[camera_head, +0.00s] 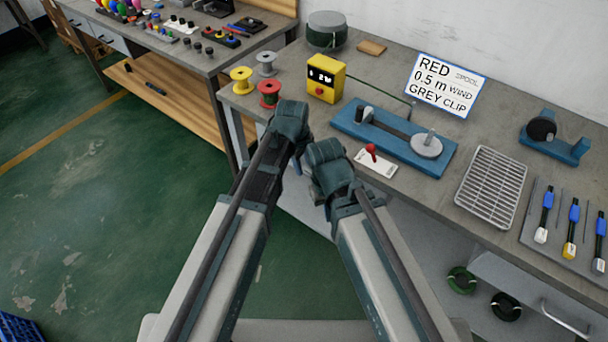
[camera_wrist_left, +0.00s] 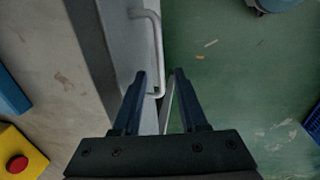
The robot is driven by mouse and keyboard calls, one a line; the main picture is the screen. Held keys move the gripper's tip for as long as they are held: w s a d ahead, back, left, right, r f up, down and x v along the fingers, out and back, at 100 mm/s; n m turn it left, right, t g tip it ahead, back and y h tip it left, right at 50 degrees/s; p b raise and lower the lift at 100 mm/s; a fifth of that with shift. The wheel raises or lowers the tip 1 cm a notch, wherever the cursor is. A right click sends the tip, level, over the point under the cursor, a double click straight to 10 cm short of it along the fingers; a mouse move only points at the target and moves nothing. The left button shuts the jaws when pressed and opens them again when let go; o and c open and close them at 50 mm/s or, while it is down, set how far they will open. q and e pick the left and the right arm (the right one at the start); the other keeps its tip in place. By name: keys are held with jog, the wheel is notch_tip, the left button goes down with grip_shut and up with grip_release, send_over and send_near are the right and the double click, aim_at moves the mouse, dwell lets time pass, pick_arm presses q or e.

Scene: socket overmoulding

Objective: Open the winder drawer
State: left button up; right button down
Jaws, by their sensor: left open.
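The grey drawer front with its bar handle (camera_wrist_left: 152,50) shows in the left wrist view, at the edge of the bench. My left gripper (camera_wrist_left: 160,73) is open, with its fingers apart on either side of the handle's lower end in that picture. I cannot tell whether they touch it or how deep they reach. In the head view the left gripper (camera_head: 297,166) is mostly hidden under its wrist, at the bench's front edge. That drawer front is largely hidden by my arms there. My right arm ends beside it, and its fingers are hidden. The blue winder (camera_head: 392,137) sits on the bench.
The bench holds a yellow box (camera_head: 325,79), several spools, a wire rack (camera_head: 491,186), a sign (camera_head: 445,85) and blue-handled tools (camera_head: 572,220). Another handle (camera_head: 566,320) and two dark coils are at lower right. Green floor at left is mostly free.

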pick_arm(q)
notch_tip(320, 180, down, 2)
jog(key=shift+w+d+f+b, duration=0.1)
jog(key=shift+w+b, duration=0.05)
jog(key=shift+b, duration=0.4)
jog(key=shift+c, duration=0.2)
grip_shut()
dwell(0.9)
